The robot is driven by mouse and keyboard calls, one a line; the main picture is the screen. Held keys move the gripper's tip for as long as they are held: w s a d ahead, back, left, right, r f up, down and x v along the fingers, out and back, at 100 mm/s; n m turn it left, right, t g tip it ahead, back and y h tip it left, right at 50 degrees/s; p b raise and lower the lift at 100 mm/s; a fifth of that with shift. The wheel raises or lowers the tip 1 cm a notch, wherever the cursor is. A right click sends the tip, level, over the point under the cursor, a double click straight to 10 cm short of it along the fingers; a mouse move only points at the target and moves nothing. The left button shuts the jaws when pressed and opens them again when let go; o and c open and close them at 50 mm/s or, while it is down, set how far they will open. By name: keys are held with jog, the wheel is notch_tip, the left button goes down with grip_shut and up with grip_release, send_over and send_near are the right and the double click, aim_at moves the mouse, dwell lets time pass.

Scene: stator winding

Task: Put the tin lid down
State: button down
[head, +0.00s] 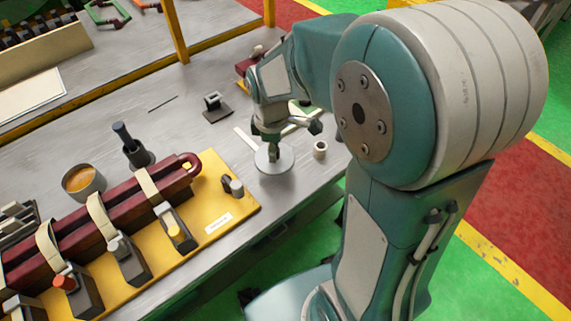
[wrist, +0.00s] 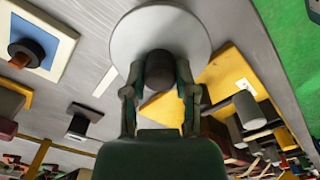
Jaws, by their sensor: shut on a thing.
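The tin lid (head: 272,160) is a pale round disc, held flat over the grey bench near its front edge. My gripper (head: 268,136) is above it, shut on its knob. The lid also shows in the wrist view (wrist: 160,22), where my gripper's fingers (wrist: 159,72) close on both sides of the dark knob (wrist: 159,68). I cannot tell whether the lid touches the bench. An open tin (head: 84,183) with amber contents stands at the left on the bench, well apart from the lid.
A yellow board (head: 226,205) with dark red bars and clamps lies left of the lid. A small pale ring (head: 320,149) stands close to the lid's right. A dark stand (head: 214,107) is farther back. Bare bench (head: 185,125) lies between the board and that stand.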

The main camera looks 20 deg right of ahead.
aim_at(279, 157)
jog(key=f, duration=0.2)
jog(key=shift+a+f, duration=0.2)
jog(key=shift+f, duration=0.15)
jog(key=d+f, duration=0.1)
jog(key=f, duration=0.1)
jog(key=d+f, duration=0.1)
jog(key=f, duration=0.1)
jog(key=shift+d, duration=0.15)
jog(key=shift+a, duration=0.65)
jog(key=c, duration=0.8)
grip_release()
jog(key=shift+a, duration=0.2)
jog(key=o, duration=0.4)
jog(key=shift+d, duration=0.55)
notch_tip(279, 157, up, 12)
jog(key=shift+a+f, duration=0.15)
jog(key=shift+f, duration=0.05)
jog(key=shift+s+r, duration=0.15)
jog(key=shift+r, duration=0.4)
jog(key=s+r+m+t, duration=0.5)
jog(key=s+r+m, duration=0.3)
jog(key=s+m, duration=0.4)
jog(key=shift+s+m+t, duration=0.3)
jog(key=shift+s, duration=0.6)
